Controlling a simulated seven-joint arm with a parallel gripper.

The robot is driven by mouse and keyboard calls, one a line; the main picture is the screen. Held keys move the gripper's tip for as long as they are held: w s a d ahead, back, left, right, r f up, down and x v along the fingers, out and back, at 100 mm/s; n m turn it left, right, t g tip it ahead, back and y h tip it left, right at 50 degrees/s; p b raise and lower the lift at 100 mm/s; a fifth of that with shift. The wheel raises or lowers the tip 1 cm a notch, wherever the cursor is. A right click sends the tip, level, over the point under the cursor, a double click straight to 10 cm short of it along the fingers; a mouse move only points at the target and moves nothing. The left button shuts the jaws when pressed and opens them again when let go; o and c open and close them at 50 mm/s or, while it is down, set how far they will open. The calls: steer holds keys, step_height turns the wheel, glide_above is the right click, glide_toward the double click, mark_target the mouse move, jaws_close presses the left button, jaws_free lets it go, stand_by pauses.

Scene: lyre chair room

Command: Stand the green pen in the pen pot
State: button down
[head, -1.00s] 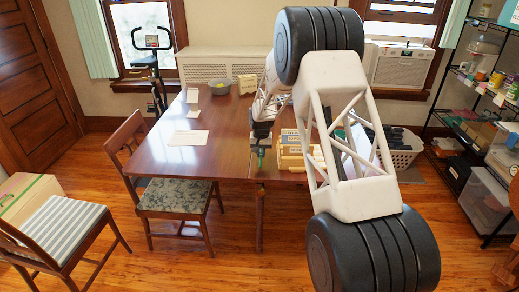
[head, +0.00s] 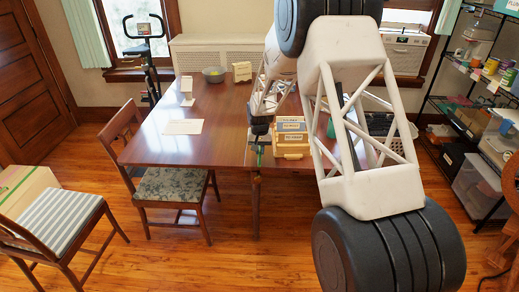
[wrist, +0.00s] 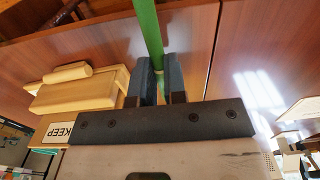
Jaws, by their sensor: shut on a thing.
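The green pen (wrist: 150,35) is held between the two blue-grey fingers of my gripper (wrist: 161,80) in the wrist view and extends out past the fingertips. In the head view, my gripper (head: 258,138) is low over the front edge of the wooden table (head: 215,120), left of the wooden boxes. The pen (head: 259,153) is a small green mark below it there. I cannot make out a pen pot in either view; my arm covers the table's right part. A green thing (head: 331,130) shows partly behind my arm, too hidden to identify.
Labelled wooden boxes (head: 291,138) stand close right of my gripper; they also show in the wrist view (wrist: 75,95). A grey bowl (head: 213,75), a small box (head: 242,71) and papers (head: 184,127) lie farther back and left. Chairs (head: 173,187) stand at left.

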stand_by(0.5)
steer(key=s+a+f+n, duration=0.1)
steer(key=s+a+f, duration=0.3)
steer(key=s, duration=0.3)
steer(key=s+a+f+n, duration=0.1)
steer(key=s+a+f, duration=0.2)
steer(key=s+f, duration=0.25)
steer(key=d+f+m, duration=0.1)
steer(key=d+f, duration=0.6)
steer(key=d, duration=0.4)
steer(key=d+f+m, duration=0.1)
steer(key=d+f, duration=0.7)
steer(key=d, duration=0.3)
steer(key=w+d, duration=0.4)
steer(key=d, duration=0.3)
steer(key=s+d+f+m+t, duration=0.1)
steer(key=s+d+f+t, duration=0.1)
steer(key=s+d+f, duration=0.2)
steer(key=s+d, duration=0.1)
steer(key=d, duration=0.2)
steer(key=shift+s+d+f, duration=0.15)
steer(key=shift+s+d, duration=0.05)
steer(key=shift+d, duration=0.15)
steer(key=shift+d, duration=0.7)
steer(key=shift+w+d+r+m+t, duration=0.1)
steer(key=shift+d+r+m+t, duration=0.2)
steer(key=shift+d+t, duration=0.15)
